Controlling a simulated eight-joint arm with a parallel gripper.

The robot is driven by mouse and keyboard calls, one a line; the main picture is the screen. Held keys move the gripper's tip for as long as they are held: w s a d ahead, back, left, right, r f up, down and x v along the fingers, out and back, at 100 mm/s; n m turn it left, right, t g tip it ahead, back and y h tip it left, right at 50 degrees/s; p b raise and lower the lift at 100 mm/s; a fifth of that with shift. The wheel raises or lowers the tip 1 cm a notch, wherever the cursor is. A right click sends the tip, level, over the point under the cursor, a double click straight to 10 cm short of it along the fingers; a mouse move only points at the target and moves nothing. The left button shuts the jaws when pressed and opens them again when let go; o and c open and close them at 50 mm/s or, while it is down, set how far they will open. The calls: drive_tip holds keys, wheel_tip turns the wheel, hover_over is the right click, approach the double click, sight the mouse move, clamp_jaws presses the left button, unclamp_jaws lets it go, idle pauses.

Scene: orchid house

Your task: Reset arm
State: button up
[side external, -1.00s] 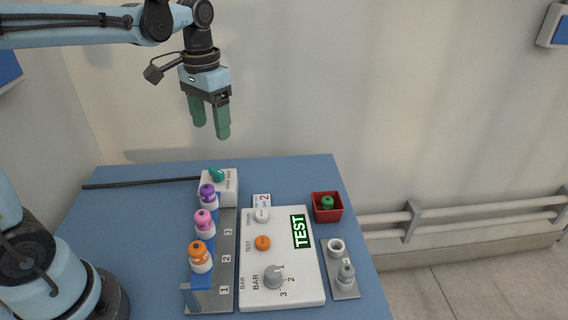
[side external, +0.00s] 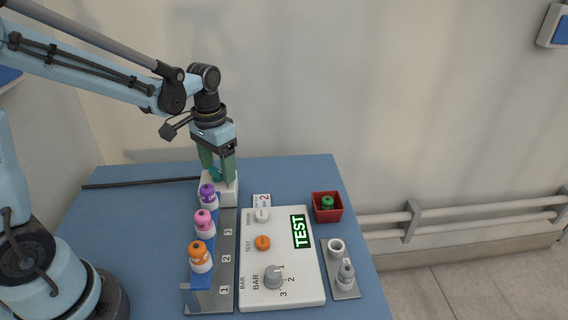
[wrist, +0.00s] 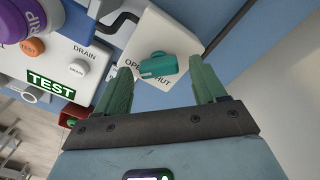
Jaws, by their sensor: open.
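My gripper (side external: 218,172) is open, pointing down over the white valve block (side external: 224,197) at the back of the table. In the wrist view, the block carries a teal handle (wrist: 158,65) beside a partly covered label that appears to read OPEN and SHUT. The handle lies between the lines of my two green fingers (wrist: 162,82), with a visible gap on each side. I see no contact. In the side view, the fingers partly hide the handle and the block's top.
A rack (side external: 225,262) holds orange-, pink- and purple-topped bottles. The white panel (side external: 300,285) has a knob, orange and white buttons and a TEST display (side external: 300,231). A red box (side external: 328,215) holds a green-topped item. A grey tray (side external: 346,291) stands right. A dark rod (side external: 140,183) lies left.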

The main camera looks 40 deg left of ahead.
idle(0.4)
wheel_tip(320, 180, up, 12)
wheel_tip(320, 180, down, 12)
drive_tip(key=shift+f, duration=0.15)
drive_tip(key=n, duration=0.4)
drive_tip(key=shift+a+n, duration=0.15)
drive_tip(key=shift+n, duration=0.15)
drive_tip(key=n, duration=0.4)
drive_tip(key=shift+s+a, duration=0.1)
drive_tip(key=n, duration=0.4)
drive_tip(key=shift+s+n, duration=0.1)
drive_tip(key=shift+n, duration=0.3)
drive_tip(key=shift+s+a+n, duration=0.1)
drive_tip(key=shift+n, duration=1.8)
